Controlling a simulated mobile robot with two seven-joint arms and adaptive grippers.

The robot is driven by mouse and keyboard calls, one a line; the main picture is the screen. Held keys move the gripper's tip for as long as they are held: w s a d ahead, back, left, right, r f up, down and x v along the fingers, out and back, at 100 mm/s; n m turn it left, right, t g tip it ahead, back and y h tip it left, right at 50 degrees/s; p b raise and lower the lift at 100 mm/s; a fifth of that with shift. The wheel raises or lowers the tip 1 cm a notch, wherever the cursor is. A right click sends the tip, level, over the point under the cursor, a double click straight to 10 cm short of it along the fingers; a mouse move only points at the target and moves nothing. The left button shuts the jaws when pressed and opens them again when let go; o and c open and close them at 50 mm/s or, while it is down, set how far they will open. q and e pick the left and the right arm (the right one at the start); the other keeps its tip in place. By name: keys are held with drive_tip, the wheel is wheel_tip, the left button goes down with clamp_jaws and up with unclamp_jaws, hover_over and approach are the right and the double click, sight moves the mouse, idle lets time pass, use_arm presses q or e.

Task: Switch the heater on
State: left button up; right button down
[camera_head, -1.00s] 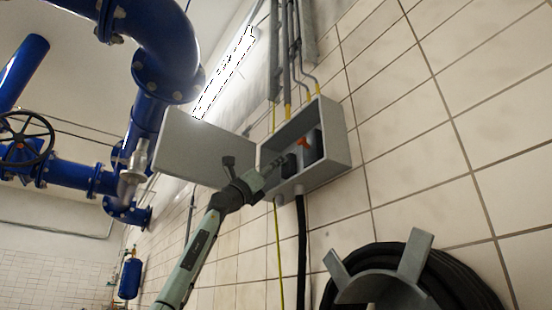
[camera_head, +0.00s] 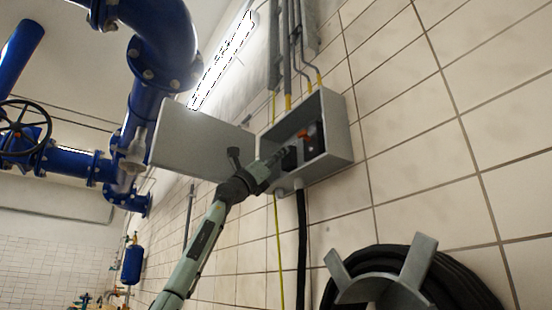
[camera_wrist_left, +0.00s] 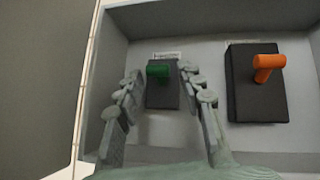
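A grey wall box (camera_head: 333,128) stands open, its door (camera_head: 200,143) swung out to the left. Inside, the wrist view shows two black switch blocks. The left switch has a green handle (camera_wrist_left: 158,70) with a small label above it. The right switch has an orange handle (camera_wrist_left: 266,64), which also shows in the head view (camera_head: 303,134). My left gripper (camera_wrist_left: 161,80) is open, its fingers on either side of the green handle. Whether they touch it I cannot tell. In the head view my left gripper (camera_head: 276,158) reaches into the box and hides the green handle. My right gripper is out of view.
Pipes and a yellow cable enter the box from above, and a black cable (camera_head: 301,240) hangs below. A coiled black hose on a grey holder (camera_head: 380,285) is at lower right. Large blue pipes (camera_head: 155,40) and a handwheel (camera_head: 22,130) are at left.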

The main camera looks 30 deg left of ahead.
use_arm(q)
drive_tip(key=c, duration=0.6)
drive_tip(key=shift+r, duration=0.15)
drive_tip(key=shift+s+r+m+g+p, duration=0.1)
drive_tip(key=shift+r+m+g+p, duration=0.15)
drive_tip(key=shift+g, duration=0.35)
drive_tip(key=shift+s+r+m+g+p, duration=0.15)
drive_tip(key=shift+m+g+p, duration=0.1)
drive_tip(key=shift+g, duration=0.35)
drive_tip(key=shift+w, duration=0.15)
drive_tip(key=shift+f, duration=0.1)
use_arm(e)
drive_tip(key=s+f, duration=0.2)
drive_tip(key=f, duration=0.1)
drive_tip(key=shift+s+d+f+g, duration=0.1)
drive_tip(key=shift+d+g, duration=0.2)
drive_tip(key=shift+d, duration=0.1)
use_arm(q)
drive_tip(key=o, duration=1.1)
